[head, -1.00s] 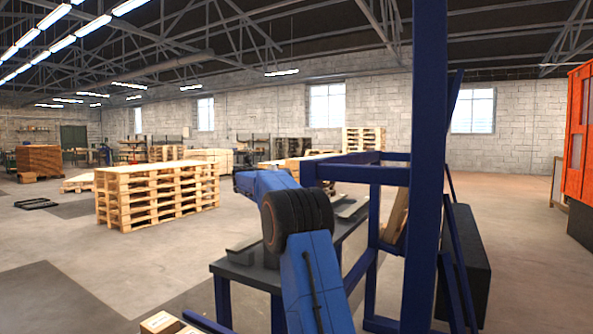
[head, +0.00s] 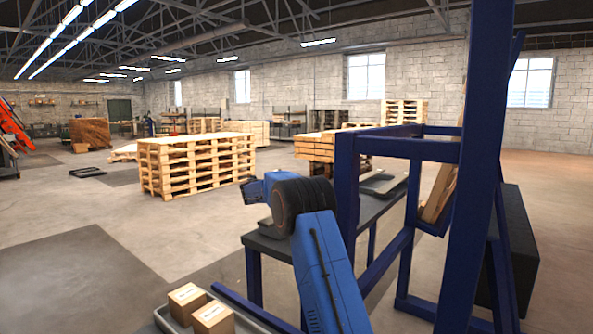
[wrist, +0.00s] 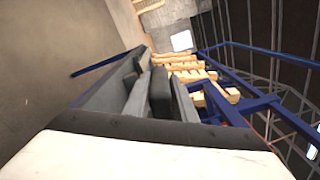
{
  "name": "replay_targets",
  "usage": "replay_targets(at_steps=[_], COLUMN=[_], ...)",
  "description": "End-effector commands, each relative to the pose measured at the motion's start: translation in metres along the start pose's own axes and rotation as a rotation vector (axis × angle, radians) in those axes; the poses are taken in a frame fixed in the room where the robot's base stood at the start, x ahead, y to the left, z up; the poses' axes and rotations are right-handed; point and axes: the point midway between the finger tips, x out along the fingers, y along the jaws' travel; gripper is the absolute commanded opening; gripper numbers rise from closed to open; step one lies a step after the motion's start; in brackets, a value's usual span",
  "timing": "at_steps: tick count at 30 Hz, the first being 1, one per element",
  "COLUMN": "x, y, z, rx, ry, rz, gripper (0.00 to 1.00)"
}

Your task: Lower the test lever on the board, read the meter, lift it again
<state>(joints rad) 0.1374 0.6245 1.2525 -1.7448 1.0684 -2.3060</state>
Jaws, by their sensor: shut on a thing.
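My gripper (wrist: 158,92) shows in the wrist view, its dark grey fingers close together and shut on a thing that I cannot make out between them. In the head view, my blue arm reaches forward beside the blue frame, and its far end is too small and turned away to show the fingers. I cannot make out the test lever, the board or the meter in either view.
A blue frame (head: 482,150) stands close on the right, with a dark-topped table (head: 385,208) behind my arm. Two cartons (head: 212,318) sit at the bottom. A pallet stack (head: 197,165) stands farther off. The floor at left is mostly clear.

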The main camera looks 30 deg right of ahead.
Motion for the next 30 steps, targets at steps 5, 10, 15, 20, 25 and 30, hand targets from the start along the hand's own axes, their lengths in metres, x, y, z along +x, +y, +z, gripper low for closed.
replay_targets(at_steps=[5,10,15,20,25,30], x=[0.000,0.000,0.000,0.000,0.000,0.000], y=[0.026,0.041,0.049,0.051,0.051,0.051], z=[-0.008,-0.014,-0.018,-0.019,-0.019,-0.018], rx=[-0.111,-0.178,-0.214,-0.224,-0.224,-0.224], ry=[-0.002,-0.002,-0.003,-0.004,-0.004,-0.004], rz=[0.000,0.001,0.000,0.000,0.000,0.000], gripper=[0.00,0.00,0.00,0.00,0.00,0.32])
